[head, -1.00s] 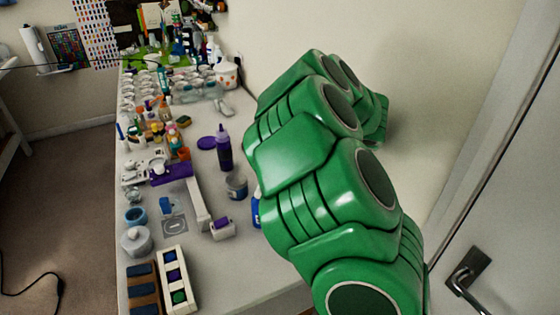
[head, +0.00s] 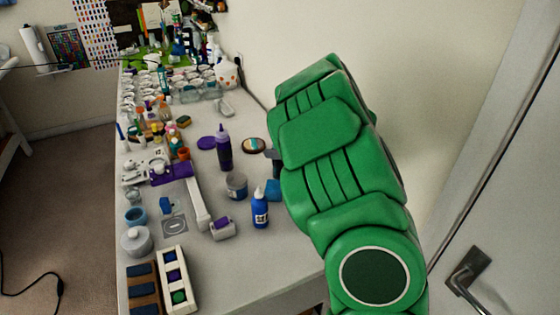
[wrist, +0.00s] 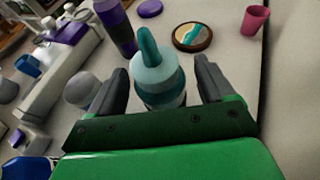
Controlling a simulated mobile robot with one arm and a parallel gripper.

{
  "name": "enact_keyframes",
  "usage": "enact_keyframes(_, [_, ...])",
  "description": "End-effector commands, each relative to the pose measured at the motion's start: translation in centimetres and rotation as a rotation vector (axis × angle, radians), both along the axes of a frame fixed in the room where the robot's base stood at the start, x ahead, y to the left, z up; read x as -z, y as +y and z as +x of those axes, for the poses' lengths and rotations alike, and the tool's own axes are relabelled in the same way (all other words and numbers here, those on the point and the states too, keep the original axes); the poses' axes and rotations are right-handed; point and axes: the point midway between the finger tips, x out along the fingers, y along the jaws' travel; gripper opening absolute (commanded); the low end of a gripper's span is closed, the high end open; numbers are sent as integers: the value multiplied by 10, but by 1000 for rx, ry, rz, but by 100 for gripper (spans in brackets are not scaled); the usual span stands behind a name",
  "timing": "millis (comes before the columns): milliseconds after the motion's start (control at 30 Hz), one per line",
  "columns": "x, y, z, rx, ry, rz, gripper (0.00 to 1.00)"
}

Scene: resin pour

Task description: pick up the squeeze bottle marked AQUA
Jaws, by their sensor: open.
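A squeeze bottle (wrist: 160,82) with a teal nozzle and a pale aqua shoulder stands between my jaws in the wrist view; no marking can be read. My gripper (wrist: 160,72) is open, with one dark finger on each side of the bottle and gaps visible. In the head view my green arm covers most of the gripper; a dark finger shows at its left edge. A blue-teal patch (head: 272,190) below that finger may be this bottle's body, partly hidden.
A blue bottle (head: 260,208) stands close to my arm. A purple bottle (head: 223,150), a grey jar (head: 236,186) and a round multicoloured disc (head: 254,145) are nearby. A pink cup (wrist: 255,20) stands farther off. The wall is at the right, and the table's front right is clear.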

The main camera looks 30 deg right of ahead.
Motion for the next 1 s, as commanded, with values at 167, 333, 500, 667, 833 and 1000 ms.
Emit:
enact_keyframes(167, [8,6,13,1,3,2,82])
enact_keyframes(333, [8,7,15,3,2,0,82])
enact_keyframes(500, [8,7,15,2,2,0,70])
enact_keyframes(667, [8,7,15,1,2,0,45])
enact_keyframes(833, [8,7,15,1,1,0,19])
enact_keyframes(1000, [7,7,15,1,1,0,12])
